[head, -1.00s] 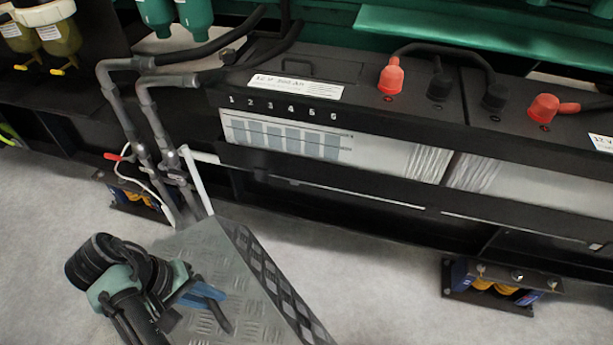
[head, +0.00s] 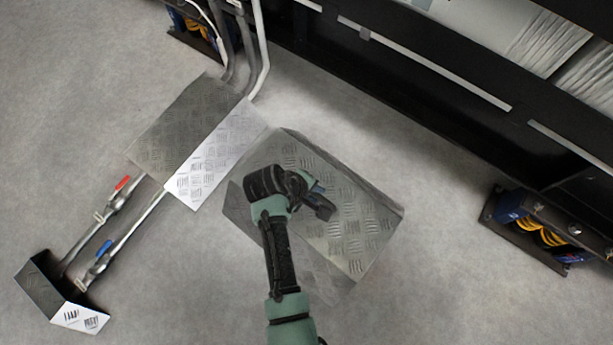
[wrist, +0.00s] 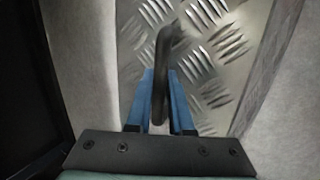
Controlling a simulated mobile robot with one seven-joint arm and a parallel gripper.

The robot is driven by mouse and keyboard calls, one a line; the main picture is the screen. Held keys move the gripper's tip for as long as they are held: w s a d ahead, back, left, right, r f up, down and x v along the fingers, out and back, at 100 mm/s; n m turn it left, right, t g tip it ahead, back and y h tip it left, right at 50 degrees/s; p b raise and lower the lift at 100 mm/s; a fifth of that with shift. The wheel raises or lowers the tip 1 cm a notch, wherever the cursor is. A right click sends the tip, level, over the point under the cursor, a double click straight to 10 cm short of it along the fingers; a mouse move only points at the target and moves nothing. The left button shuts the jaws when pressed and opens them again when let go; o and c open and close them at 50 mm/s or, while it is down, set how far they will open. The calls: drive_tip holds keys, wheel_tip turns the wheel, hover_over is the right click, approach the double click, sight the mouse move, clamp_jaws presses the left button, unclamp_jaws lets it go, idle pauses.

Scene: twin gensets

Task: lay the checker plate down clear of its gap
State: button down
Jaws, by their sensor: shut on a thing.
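The loose checker plate (head: 345,215) is a grey metal cover with bent edges and a raised tread pattern, right of the floor run in the head view. In the wrist view, the blue fingers (wrist: 161,100) are shut on a dark bar handle (wrist: 165,60) on the plate (wrist: 215,50). The gap (head: 105,235) is left of the plate, with pipes and a red and a blue valve lever exposed. The loose plate is clear of it. I cannot tell whether its underside touches the floor.
A fixed tread cover (head: 185,125) with a bright side lies between the gap and the hoses. The black genset frame (head: 420,90) and a spring mount (head: 540,228) bound the right. Bare floor (head: 440,290) lies lower right.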

sight(301, 210)
drive_tip(key=shift+s+a+f+n+b, duration=0.1)
drive_tip(key=shift+s+f+n+b, duration=0.1)
drive_tip(key=shift+f, duration=0.25)
drive_tip(key=shift+s+f+n+b, duration=0.1)
drive_tip(key=shift+f+n+b, duration=0.1)
drive_tip(key=shift+f, duration=0.25)
wheel_tip(301, 210, down, 10)
drive_tip(key=b, duration=0.7)
drive_tip(key=shift+r, duration=0.15)
drive_tip(key=c, duration=0.8)
unclamp_jaws()
drive_tip(key=shift+s+f, duration=0.1)
drive_tip(key=shift+f, duration=0.15)
drive_tip(key=p+v, duration=0.8)
drive_tip(key=v, duration=0.4)
drive_tip(key=shift+s+r, duration=0.15)
drive_tip(key=shift+r, duration=0.05)
